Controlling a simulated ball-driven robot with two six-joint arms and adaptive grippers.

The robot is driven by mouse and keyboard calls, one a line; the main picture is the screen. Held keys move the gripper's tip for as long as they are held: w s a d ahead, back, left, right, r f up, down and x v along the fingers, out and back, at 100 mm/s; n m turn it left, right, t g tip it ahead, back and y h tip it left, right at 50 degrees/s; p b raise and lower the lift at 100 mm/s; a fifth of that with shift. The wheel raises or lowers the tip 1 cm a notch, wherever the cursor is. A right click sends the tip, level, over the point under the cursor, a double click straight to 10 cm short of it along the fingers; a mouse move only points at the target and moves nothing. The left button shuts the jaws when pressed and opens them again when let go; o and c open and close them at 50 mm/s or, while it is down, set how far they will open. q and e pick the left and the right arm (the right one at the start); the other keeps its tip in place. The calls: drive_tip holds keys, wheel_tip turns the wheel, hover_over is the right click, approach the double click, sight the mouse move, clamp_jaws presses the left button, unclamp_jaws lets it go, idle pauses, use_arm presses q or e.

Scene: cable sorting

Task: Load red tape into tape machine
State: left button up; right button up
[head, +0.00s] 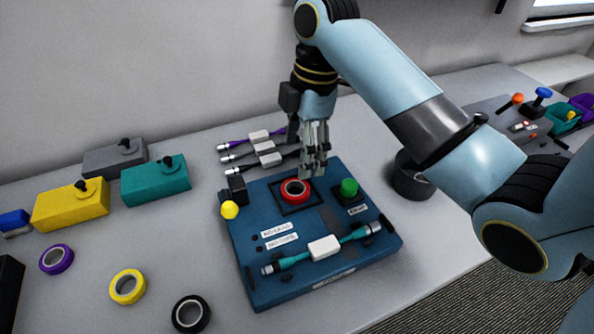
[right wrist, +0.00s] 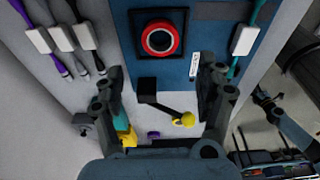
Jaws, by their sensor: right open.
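The blue tape machine (head: 290,285) stands on the table. The red tape (head: 295,198) lies flat in the black square seat on its top; the tape also shows in the right wrist view (right wrist: 147,40). The machine has a lever with a yellow knob (head: 229,210) at its left corner and a green button (head: 349,187) at the right. My right gripper (head: 314,172) points down just behind and to the right of the red tape, apart from it as far as I can tell. In the right wrist view its fingers (right wrist: 163,85) are spread with nothing between them. My left gripper is not in view.
A teal cable with a white label (head: 324,246) lies across the machine's front. Several cables (head: 265,147) lie behind it. Purple (head: 57,270), yellow (head: 116,292) and black (head: 178,325) tapes lie at the left, near yellow (head: 70,208) and teal (head: 156,184) boxes.

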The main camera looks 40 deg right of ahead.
drive_tip(key=r, duration=0.3)
drive_tip(key=r+p, duration=0.1)
drive_tip(key=r, duration=0.1)
drive_tip(key=shift+s+d+r, duration=0.1)
drive_tip(key=shift+d, duration=0.3)
